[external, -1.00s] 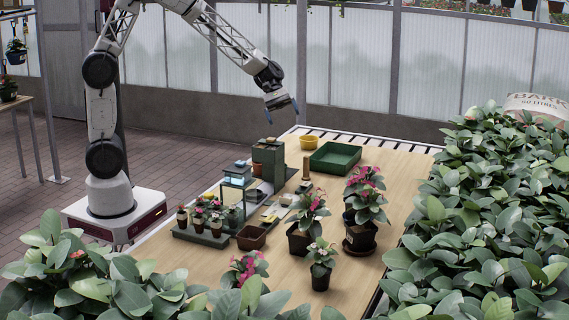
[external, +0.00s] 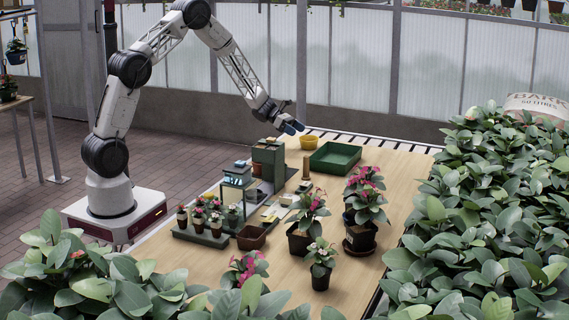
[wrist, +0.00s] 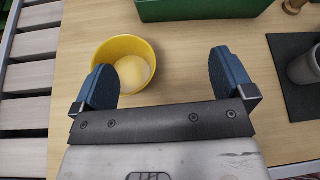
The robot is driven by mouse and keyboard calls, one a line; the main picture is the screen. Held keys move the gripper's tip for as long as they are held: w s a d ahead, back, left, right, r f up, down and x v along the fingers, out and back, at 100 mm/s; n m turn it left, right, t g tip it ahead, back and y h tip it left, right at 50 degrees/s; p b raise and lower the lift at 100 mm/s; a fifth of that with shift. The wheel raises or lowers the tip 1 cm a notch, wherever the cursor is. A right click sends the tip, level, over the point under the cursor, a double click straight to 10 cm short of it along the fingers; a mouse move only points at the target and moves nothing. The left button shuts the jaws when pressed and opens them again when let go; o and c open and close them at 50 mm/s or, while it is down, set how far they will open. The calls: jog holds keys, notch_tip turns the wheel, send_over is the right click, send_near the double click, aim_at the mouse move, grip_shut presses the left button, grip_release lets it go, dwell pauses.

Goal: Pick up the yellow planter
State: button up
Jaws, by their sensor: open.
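The yellow planter (external: 309,142) is a small round bowl near the far end of the wooden table. In the wrist view the yellow planter (wrist: 124,62) sits just beyond my fingertips, towards the left finger, with its pale inside facing up. My gripper (wrist: 164,80) is open and empty, with blue fingers set wide apart. The left finger overlaps the planter's near left rim in the picture; I cannot tell whether they touch. In the external view my gripper (external: 291,127) is just left of the planter and looks higher than it.
A green tray (external: 335,157) lies right of the planter, close to it. A slatted strip (wrist: 25,80) runs along the table's edge. A dark mat with a grey cup (wrist: 305,65) is at the right in the wrist view. Potted flowers (external: 362,205) stand nearer on the table (external: 285,275).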

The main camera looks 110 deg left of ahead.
aim_at(316, 145)
jog(key=s+a+f, duration=0.1)
jog(key=s+a+f+n+y, duration=0.1)
jog(key=a, duration=0.1)
jog(key=s+a+f+n, duration=0.1)
jog(key=shift+s+a, duration=0.25)
jog(key=shift+s, duration=0.05)
jog(key=shift+f, duration=0.1)
jog(key=shift+x, duration=1.3)
jog(key=shift+w, duration=0.1)
jog(key=shift+x, duration=2.5)
jog(key=shift+w+a, duration=0.1)
jog(key=c, duration=0.6)
jog(key=shift+c, duration=0.2)
